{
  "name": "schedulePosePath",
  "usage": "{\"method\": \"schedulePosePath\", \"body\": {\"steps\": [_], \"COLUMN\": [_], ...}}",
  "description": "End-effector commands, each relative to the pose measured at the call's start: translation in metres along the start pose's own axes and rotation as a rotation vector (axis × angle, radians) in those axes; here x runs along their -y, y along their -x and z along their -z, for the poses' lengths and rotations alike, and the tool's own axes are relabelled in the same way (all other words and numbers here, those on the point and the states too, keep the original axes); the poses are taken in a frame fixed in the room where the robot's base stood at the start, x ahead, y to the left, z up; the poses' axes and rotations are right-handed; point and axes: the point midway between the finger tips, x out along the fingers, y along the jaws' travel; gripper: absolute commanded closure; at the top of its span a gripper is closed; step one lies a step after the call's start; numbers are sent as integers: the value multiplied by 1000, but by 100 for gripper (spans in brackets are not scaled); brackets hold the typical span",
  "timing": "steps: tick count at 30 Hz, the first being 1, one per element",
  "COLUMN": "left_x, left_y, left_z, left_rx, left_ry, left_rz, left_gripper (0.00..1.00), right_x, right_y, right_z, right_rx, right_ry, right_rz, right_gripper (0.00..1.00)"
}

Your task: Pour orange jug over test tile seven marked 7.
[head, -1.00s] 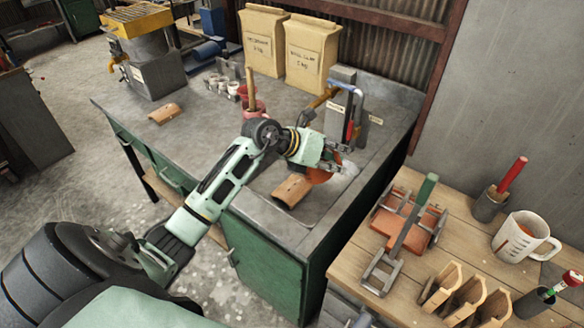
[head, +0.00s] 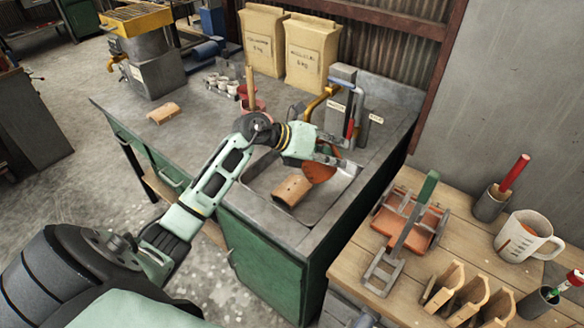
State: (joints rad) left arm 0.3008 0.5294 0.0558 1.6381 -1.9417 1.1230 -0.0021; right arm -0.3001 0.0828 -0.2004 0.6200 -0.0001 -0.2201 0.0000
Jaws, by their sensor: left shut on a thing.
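My left gripper (head: 331,157) is over the recessed sink area of the bench, shut on a rounded orange thing (head: 318,174) that looks like the orange jug. The fingers hide part of it, and its mouth cannot be made out. A curved terracotta tile (head: 292,190) lies in the sink area, just left of and below the held thing. A similar tile (head: 164,113) lies farther left on the bench top. I cannot read a 7 on either tile. My right gripper is not in view.
Two paper sacks (head: 312,55) stand at the back. On the wooden table at right are a white jug (head: 527,238), a green-handled press (head: 411,222) and wooden holders (head: 465,300).

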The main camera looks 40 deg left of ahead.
Motion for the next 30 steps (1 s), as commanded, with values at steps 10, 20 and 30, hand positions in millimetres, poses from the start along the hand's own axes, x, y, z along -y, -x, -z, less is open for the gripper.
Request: {"method": "schedulePosePath", "body": {"steps": [10,20,30], "left_x": [2,1,3], "left_y": [2,4,7], "left_z": [-4,-6,-9], "left_rx": [12,22,32], "left_ry": [16,56,90], "left_rz": [21,59,95], "left_gripper": [100,100,100], "right_x": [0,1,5], "right_y": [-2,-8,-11], "right_z": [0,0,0], "right_rx": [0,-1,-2], "right_ry": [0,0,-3], "right_rz": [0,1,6], "right_gripper": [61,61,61]}}
